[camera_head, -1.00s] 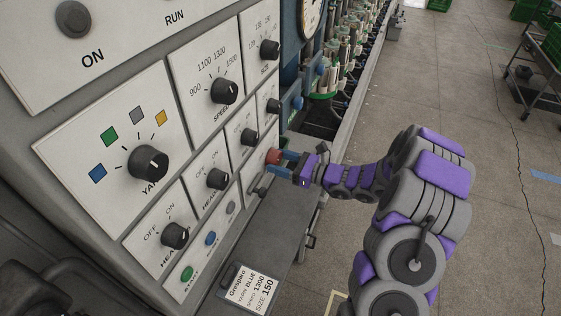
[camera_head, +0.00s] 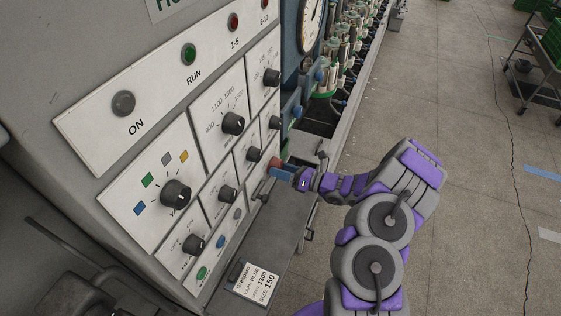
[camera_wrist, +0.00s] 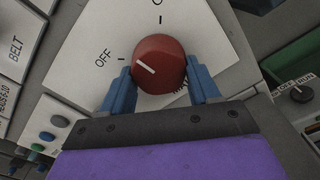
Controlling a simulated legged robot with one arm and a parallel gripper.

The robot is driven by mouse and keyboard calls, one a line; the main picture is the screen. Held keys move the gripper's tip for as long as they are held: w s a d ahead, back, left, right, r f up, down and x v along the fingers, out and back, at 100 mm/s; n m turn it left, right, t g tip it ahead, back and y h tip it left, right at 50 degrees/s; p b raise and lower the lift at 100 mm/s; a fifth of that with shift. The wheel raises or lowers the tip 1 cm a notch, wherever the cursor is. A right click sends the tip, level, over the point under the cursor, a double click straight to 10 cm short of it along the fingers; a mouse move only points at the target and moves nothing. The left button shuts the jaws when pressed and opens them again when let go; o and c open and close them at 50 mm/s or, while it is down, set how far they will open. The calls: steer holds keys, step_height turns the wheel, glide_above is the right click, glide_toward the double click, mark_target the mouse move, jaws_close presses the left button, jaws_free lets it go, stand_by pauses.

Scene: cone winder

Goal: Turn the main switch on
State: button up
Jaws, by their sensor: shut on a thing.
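The red main switch knob (camera_wrist: 158,66) sits on a white plate (camera_wrist: 195,30) in the wrist view. Its white pointer line lies on the left side, toward the OFF mark; another mark is at the top. The blue fingers of my gripper (camera_wrist: 162,88) are on both sides of the knob, shut on it. In the head view the knob (camera_head: 274,163) shows as a small red piece at the panel's right edge, with my gripper (camera_head: 281,171) at it. The fingers partly hide the plate's lower lettering.
The panel carries several black knobs, such as the yarn knob (camera_head: 176,193), and a grey ON lamp (camera_head: 123,103). A green lamp (camera_head: 189,54) is beside RUN. An order card (camera_head: 253,281) lies on the ledge below. Open floor is to the right.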

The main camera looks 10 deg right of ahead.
steer(key=m+p, duration=0.2)
steer(key=m, duration=0.3)
steer(key=m+p, duration=0.2)
steer(key=m, duration=0.4)
steer(key=shift+d+r, duration=0.15)
steer(key=shift+r, duration=0.05)
steer(key=shift+f+m, duration=0.1)
steer(key=shift+m, duration=0.3)
steer(key=o, duration=1.1)
steer(key=shift+c, duration=0.2)
steer(key=shift+d, duration=0.1)
steer(key=v, duration=1.7)
steer(key=shift+d, duration=0.15)
